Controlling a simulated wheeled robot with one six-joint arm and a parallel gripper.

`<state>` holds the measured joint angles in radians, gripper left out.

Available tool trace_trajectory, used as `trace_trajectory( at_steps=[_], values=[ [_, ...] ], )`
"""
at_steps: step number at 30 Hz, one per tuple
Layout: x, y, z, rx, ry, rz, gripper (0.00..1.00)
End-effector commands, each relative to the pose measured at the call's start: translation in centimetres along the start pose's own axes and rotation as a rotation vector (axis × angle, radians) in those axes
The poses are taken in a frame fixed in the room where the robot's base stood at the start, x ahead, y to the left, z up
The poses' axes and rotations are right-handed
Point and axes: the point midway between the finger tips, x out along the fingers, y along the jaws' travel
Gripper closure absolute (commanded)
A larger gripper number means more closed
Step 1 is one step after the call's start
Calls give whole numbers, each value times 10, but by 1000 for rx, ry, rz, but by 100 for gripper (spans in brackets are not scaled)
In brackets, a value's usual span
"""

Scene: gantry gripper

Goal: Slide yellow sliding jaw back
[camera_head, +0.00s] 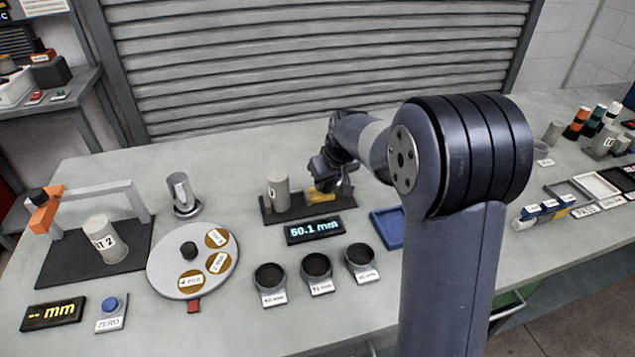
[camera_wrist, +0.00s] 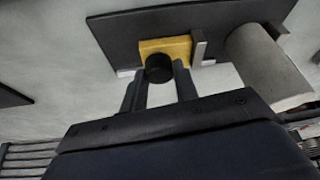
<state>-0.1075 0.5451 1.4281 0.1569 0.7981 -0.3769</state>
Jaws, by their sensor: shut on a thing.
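The yellow sliding jaw (camera_head: 320,196) sits on a dark base plate (camera_head: 270,213), right of a labelled grey cylinder (camera_head: 278,190). The display (camera_head: 314,229) in front of it reads 50.1 mm. My gripper (camera_head: 325,184) reaches down onto the jaw from behind. In the wrist view my gripper (camera_wrist: 160,82) has its two fingers around a black round knob (camera_wrist: 159,68) on the yellow jaw (camera_wrist: 178,46). A small grey upright piece (camera_wrist: 199,52) stands between the jaw and the cylinder (camera_wrist: 262,62). My arm hides the area right of the plate.
A blue tray (camera_head: 388,228) lies right of the display, partly behind my arm. Three dark cups (camera_head: 317,268) stand in front. A round turntable (camera_head: 176,274) and an orange-armed gauge (camera_head: 45,212) are at left. The bench behind the plate is clear.

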Motion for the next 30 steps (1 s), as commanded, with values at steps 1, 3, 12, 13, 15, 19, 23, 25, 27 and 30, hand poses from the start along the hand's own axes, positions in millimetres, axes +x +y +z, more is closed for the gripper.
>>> trace_trajectory(
  at_steps=[1, 3, 12, 13, 15, 19, 23, 25, 27, 30],
  values=[
    [0, 4, 0, -1, 1, 4, 100],
    [0, 4, 0, -2, 1, 5, 100],
    [0, 4, 0, -2, 1, 6, 60],
    [0, 4, 0, -2, 1, 6, 58],
    [0, 4, 0, -2, 1, 5, 52],
    [0, 3, 0, -1, 1, 4, 50],
    [-1, 3, 0, -1, 1, 4, 50],
    [-4, 3, 0, -1, 2, 4, 50],
    [-12, 3, 0, -1, 4, 5, 50],
    [-29, 3, -1, -1, 5, 5, 50]
  ],
)
